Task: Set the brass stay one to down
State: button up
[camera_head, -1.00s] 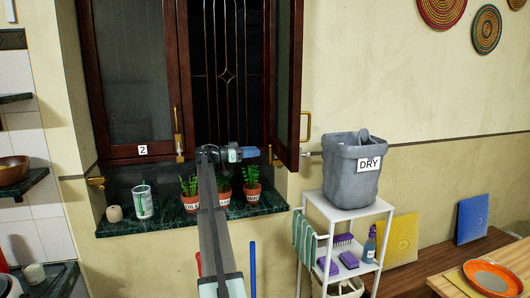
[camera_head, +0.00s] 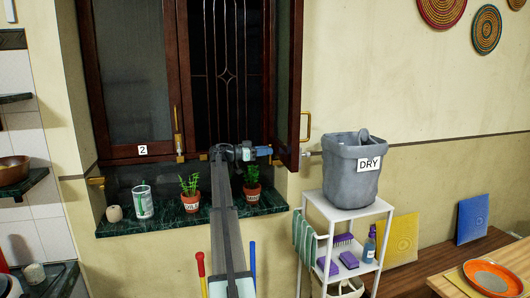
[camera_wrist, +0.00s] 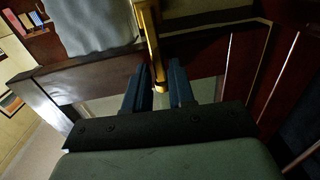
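A brass stay (camera_wrist: 153,50) shows in the wrist view as an upright bar. Its lower end lies between the two fingers of my gripper (camera_wrist: 160,88). The fingers are apart, one on each side of the bar; I cannot tell whether either touches it. In the head view my gripper (camera_head: 268,151) is at the lower edge of the open right shutter (camera_head: 286,90), where a small brass piece (camera_head: 277,161) shows. Another upright brass stay (camera_head: 178,136) is on the left shutter (camera_head: 135,75), beside the label 2. No label 1 is visible.
Potted plants (camera_head: 190,195) (camera_head: 252,185), a white can (camera_head: 143,202) and a twine roll (camera_head: 114,213) stand on the green sill (camera_head: 165,221). A grey bin (camera_head: 350,175) marked DRY stands on a white rack (camera_head: 325,212) at the right.

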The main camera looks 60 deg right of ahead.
aim_at(277, 155)
grip_shut()
jog(key=shift+r, duration=0.1)
dwell(0.3)
jog(key=m, duration=0.1)
jog(key=s+a+m, duration=0.1)
jog(key=m, duration=0.2)
jog(key=shift+s+a, duration=0.25)
jog(key=m, duration=0.1)
jog(key=s+a+f+m, duration=0.1)
jog(key=m, duration=0.2)
jog(key=shift+s+a+f+m, duration=0.2)
jog(key=shift+f+m, duration=0.1)
jog(key=shift+m, duration=0.1)
jog(key=shift+s+a+f+m, duration=0.25)
jog(key=shift+f+m, duration=0.45)
jog(key=shift+m, duration=0.85)
jog(key=shift+s+a+f+m, duration=0.2)
jog(key=shift+f+m, duration=0.55)
jog(key=shift+m, duration=0.75)
jog(key=shift+s+a+f+m, duration=0.25)
jog(key=shift+f+m, duration=0.45)
jog(key=shift+m, duration=0.85)
jog(key=shift+f, duration=0.15)
